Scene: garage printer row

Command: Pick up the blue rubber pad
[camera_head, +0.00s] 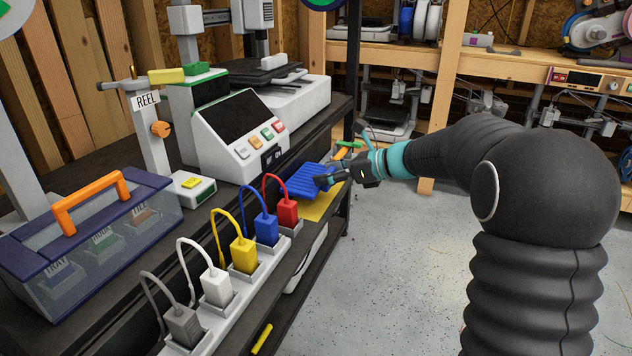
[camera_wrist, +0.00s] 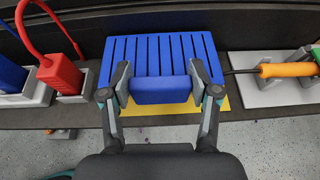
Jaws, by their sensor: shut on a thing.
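The blue rubber pad (camera_head: 303,182) is a ribbed blue slab at the front edge of the dark bench, over a yellow sheet (camera_head: 322,206). In the wrist view the pad (camera_wrist: 160,54) shows its grooves and a smooth front tab (camera_wrist: 161,90). My gripper (camera_wrist: 161,88) has one finger on each side of this tab and is shut on it. In the head view my gripper (camera_head: 328,180) is at the right end of the pad. I cannot tell whether the pad is clear of the yellow sheet.
A power strip (camera_head: 243,292) with several coloured plugs stands left of the pad. A white printer control box (camera_head: 233,135) stands behind it. An orange-handled tool (camera_wrist: 286,69) lies on a grey holder to the right in the wrist view. The floor (camera_head: 390,270) in front is clear.

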